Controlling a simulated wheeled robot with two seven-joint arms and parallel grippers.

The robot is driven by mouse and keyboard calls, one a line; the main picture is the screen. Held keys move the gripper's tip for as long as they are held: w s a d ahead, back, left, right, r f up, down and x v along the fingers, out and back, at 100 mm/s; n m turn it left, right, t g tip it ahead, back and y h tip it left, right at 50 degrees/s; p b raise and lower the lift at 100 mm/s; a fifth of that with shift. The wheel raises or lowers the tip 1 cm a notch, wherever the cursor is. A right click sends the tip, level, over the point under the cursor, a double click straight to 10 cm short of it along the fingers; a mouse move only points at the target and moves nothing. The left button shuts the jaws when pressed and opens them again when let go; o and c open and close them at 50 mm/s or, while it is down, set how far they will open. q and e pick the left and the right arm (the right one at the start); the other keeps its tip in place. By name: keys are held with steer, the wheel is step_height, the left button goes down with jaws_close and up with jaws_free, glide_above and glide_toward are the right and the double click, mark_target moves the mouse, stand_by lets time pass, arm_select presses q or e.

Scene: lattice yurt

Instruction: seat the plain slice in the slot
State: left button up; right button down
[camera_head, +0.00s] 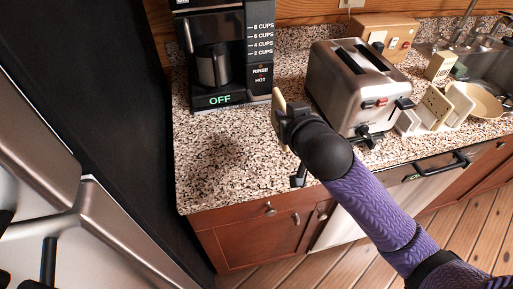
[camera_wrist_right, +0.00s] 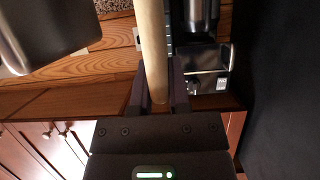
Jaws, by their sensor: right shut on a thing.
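A pale tan slice (camera_head: 278,103), seen nearly edge-on, stands upright in my right gripper (camera_head: 287,112). In the right wrist view the slice (camera_wrist_right: 153,50) is between the two dark fingers (camera_wrist_right: 158,98), which are shut on it. The silver toaster (camera_head: 342,95) stands on the counter to the right of the gripper. Its two long dark slots (camera_head: 346,58) open upward, and no bread shows in them. The slice is apart from the toaster, to the left of it. The toaster also shows at upper left in the right wrist view (camera_wrist_right: 50,35). My left gripper is not in view.
A black coffee maker (camera_head: 238,60) stands at the back left. Pale slice-like pieces in a rack (camera_head: 436,107), a small box (camera_head: 440,66) and a plate (camera_head: 484,103) are right of the toaster, near the sink. The speckled counter (camera_head: 215,150) is clear at front left.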

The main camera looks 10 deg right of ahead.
mark_target(282, 148)
step_height(282, 148, down, 9)
steer(key=b, duration=0.3)
steer(key=shift+f, duration=0.1)
steer(key=shift+f+b, duration=0.3)
steer(key=shift+f, duration=0.05)
steer(key=shift+r, duration=0.2)
steer(key=shift+f, duration=0.15)
steer(key=c, duration=1)
jaws_free()
steer(key=o, duration=0.4)
